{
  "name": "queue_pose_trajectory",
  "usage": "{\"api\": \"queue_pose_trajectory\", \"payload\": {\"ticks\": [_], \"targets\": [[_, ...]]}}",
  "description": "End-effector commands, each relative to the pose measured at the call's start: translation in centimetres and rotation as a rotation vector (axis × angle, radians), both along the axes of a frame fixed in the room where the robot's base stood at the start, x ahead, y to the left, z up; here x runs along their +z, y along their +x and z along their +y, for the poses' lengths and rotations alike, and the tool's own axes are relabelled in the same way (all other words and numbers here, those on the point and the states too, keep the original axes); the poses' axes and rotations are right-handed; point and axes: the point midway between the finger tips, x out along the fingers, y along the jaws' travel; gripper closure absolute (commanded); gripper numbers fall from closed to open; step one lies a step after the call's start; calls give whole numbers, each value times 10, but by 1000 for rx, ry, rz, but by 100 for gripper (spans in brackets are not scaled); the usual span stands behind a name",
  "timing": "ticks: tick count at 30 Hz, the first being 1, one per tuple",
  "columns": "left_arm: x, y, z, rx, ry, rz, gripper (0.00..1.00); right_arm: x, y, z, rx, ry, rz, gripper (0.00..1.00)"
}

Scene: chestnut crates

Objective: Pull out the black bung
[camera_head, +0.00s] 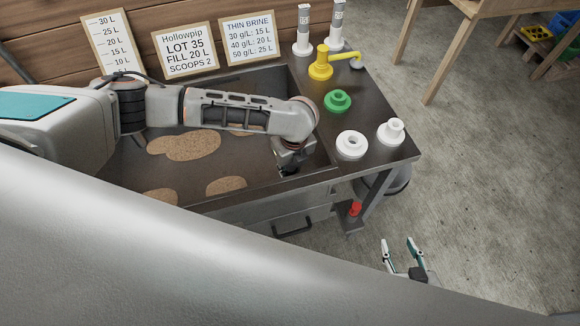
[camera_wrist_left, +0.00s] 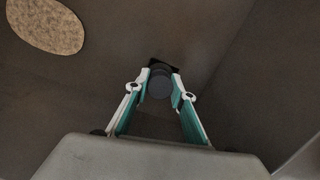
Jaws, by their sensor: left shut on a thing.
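The black bung (camera_wrist_left: 160,84) shows in the left wrist view as a dark round plug between my left fingertips, with a darker square patch just behind it on the sink floor. My left gripper (camera_wrist_left: 160,88) is shut on the bung from both sides. In the head view my left gripper (camera_head: 288,170) reaches down into the right end of the dark sink basin (camera_head: 250,165); the bung cannot be made out there. I cannot tell whether the bung is still seated. My right gripper (camera_head: 403,250) is open and empty, over the floor at the lower right.
Tan patches (camera_head: 190,145) lie on the basin floor. On the right ledge stand a yellow tap (camera_head: 321,66), a green ring piece (camera_head: 338,101) and white fittings (camera_head: 351,145). Signs (camera_head: 185,50) line the back. A red object (camera_head: 354,209) sits below the ledge. Open floor lies right.

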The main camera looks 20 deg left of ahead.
Motion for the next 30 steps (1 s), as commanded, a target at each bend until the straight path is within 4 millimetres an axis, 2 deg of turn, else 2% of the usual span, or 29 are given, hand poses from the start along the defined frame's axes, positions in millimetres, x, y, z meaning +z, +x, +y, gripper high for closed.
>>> {"api": "queue_pose_trajectory", "payload": {"ticks": [5, 25, 30], "targets": [[6, 0, 0, 0, 0, -1, 100, 7, 1, 0, 1, 0, -2, 60], [39, 0, 0, 0, -1, 1, 100, 56, 1, 0, 0, 0, -4, 60], [41, 0, 0, 0, -1, 1, 100, 61, 1, 0, 0, 0, -4, 60]]}}
